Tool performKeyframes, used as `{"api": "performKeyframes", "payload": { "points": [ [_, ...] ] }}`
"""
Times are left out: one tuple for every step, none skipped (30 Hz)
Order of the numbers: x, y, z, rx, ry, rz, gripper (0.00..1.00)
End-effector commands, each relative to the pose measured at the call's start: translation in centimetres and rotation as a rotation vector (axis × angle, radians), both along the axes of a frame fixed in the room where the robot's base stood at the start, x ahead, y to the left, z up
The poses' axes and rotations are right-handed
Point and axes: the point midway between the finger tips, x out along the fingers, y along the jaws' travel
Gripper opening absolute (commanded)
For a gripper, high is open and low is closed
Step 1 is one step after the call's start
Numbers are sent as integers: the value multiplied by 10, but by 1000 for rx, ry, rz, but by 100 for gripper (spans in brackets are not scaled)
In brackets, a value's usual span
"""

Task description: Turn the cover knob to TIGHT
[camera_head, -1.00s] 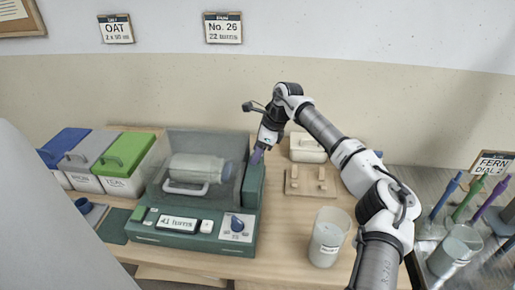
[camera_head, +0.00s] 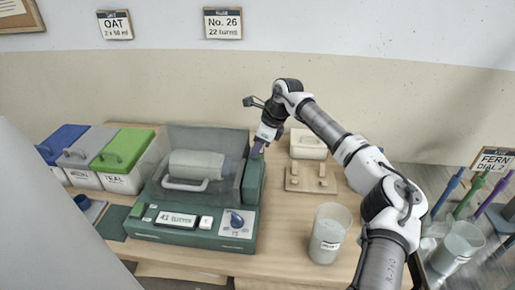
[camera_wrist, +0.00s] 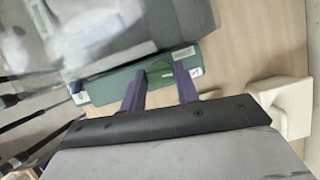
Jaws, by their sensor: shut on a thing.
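The green machine (camera_head: 185,235) stands on the table with a clear cover (camera_head: 205,140) over a pale jar lying on its side (camera_head: 197,163). My gripper (camera_head: 257,150) reaches down at the back right of the machine, by its green side housing (camera_head: 254,183). In the wrist view my gripper's two purple fingers (camera_wrist: 160,82) stand on either side of a rounded green part (camera_wrist: 159,70), which looks like the cover knob. The gripper is shut on it. The TIGHT marking cannot be read.
A blue dial (camera_head: 236,220) is on the machine's front. Right of the machine are a cream box (camera_head: 308,144), a wooden holder (camera_head: 311,178) and a clear beaker (camera_head: 329,234). Lidded bins, one green-topped (camera_head: 122,152), stand left. Bare table lies between machine and beaker.

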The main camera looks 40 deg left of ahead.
Motion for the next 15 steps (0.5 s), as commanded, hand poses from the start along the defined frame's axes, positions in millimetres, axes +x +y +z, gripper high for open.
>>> {"api": "performKeyframes", "payload": {
  "points": [
    [0,-1,-3,1,-4,-31,8],
    [0,-1,-3,0,-3,-52,8],
    [0,-1,-3,1,-5,-83,8],
    [0,-1,-3,1,-5,-107,8],
    [0,-1,-3,2,-5,-132,8],
    [-1,-1,-4,1,-4,-167,8],
    [-1,-1,-4,1,-5,-193,8],
    [-1,-1,-4,1,-5,-220,8],
    [-1,-1,-4,2,-5,-254,8],
    [-1,-1,-4,1,-5,-280,8],
    [-2,-1,-4,1,-6,-305,8],
    [-2,-1,-4,2,-6,-338,8],
    [-2,-1,-4,2,-5,-363,8],
    [-2,-1,-4,2,-6,-387,8],
    [-2,-1,-4,2,-6,-418,8]
  ]
}}
